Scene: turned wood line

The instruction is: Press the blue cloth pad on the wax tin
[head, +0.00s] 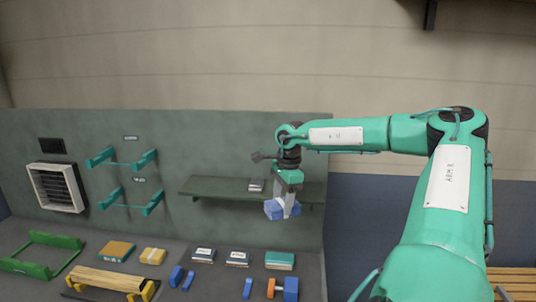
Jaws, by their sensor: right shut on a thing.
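My right gripper (285,192) points down in front of the green back panel, to the right of its middle. It is shut on the blue cloth pad (272,209), which hangs above the bench, apart from everything below it. Two small dark tins with pale labels (204,254) (238,257) sit on the bench below. A small grey tin-like item (256,185) is on the shelf just left of the gripper. The labels are too small to read, so I cannot tell which is the wax tin. My left gripper is not in view.
The shelf (215,188) juts from the panel behind the pad. On the bench are a teal-topped block (280,261), an orange block (117,250), a yellow block (153,256), blue pieces (175,276) and an orange-and-blue item (290,288). A green frame (40,255) and wooden rail (105,280) stand left.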

